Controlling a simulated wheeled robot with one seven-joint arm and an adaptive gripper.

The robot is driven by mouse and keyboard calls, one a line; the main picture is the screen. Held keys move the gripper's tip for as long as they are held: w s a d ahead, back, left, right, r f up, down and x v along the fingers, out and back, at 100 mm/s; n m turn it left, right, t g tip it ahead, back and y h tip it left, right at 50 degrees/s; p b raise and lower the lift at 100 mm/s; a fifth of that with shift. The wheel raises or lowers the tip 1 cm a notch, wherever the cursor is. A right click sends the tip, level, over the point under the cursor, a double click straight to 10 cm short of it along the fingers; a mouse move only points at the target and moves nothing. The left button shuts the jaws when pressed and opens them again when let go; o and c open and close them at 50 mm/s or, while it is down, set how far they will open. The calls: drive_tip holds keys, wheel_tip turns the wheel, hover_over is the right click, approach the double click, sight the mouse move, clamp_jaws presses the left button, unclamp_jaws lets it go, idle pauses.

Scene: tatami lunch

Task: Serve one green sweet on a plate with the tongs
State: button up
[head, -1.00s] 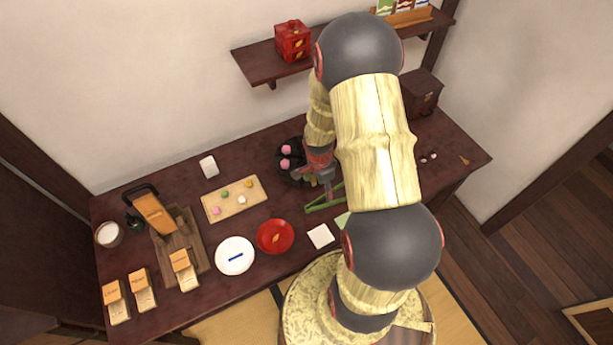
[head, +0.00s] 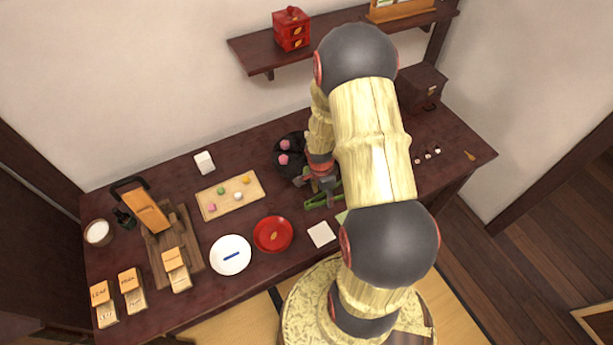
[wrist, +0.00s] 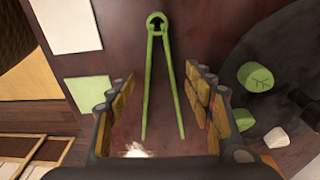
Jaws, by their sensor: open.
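The green tongs (head: 325,200) lie on the dark table, their arms spread in a narrow V. In the wrist view the tongs (wrist: 163,75) lie between the open fingers of my gripper (wrist: 158,85), with no finger visibly touching them. In the head view my gripper (head: 322,184) is at the tongs, partly hidden by my arm. Green sweets (wrist: 256,76) sit on the black dish (wrist: 235,45) right of the gripper in the wrist view. The black dish (head: 280,158) also holds pink sweets.
A wooden board (head: 213,198) holds several small coloured sweets, one green. A white paper square (head: 321,234) lies near the front edge. Labelled tags (head: 176,268), a wooden stand (head: 160,250) and a white cup (head: 98,233) fill the left end. A shelf (head: 255,55) hangs above.

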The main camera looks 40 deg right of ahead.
drive_tip(key=shift+d+f+b, duration=0.1)
drive_tip(key=shift+f+b, duration=0.2)
drive_tip(key=shift+f, duration=0.2)
drive_tip(key=c, duration=0.3)
drive_tip(key=c, duration=0.4)
wheel_tip(320, 180, up, 12)
drive_tip(key=p, duration=0.7)
